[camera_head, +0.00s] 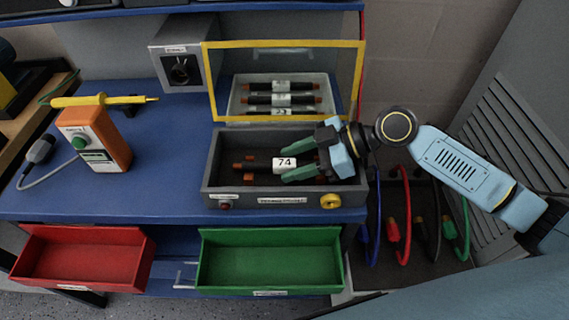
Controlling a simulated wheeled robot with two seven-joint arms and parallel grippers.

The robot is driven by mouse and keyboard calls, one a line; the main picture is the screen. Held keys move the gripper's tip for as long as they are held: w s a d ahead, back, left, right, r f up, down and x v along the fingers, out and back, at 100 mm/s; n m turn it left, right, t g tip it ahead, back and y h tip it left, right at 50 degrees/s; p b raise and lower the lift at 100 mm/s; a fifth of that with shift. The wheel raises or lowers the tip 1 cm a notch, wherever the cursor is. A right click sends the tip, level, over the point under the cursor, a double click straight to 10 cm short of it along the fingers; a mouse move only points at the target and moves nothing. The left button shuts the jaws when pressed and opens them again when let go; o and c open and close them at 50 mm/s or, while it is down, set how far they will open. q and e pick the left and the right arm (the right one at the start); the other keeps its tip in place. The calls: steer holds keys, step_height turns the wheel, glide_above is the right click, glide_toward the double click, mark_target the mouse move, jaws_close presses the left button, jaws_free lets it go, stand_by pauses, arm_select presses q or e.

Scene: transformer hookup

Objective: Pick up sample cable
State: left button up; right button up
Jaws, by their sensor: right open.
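The sample cable (258,163), a short dark piece with orange-brown ends and a white label reading 74, lies in the grey open-topped box (212,178) on the blue bench. My right gripper (292,161) reaches into the box from the right. Its green fingers are open, with the cable's labelled part between or just beside them; contact cannot be told. The cable's right end is partly hidden by the fingers. My left gripper is not in view.
A yellow-framed clear lid (206,85) stands raised behind the box, with a tray (234,104) of similar cables beyond. An orange tester (98,140) stands left. Red (85,258) and green (270,262) drawers are open below. Coloured cables (401,225) hang at right.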

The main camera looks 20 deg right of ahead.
jaws_close()
steer(key=shift+r, duration=0.1)
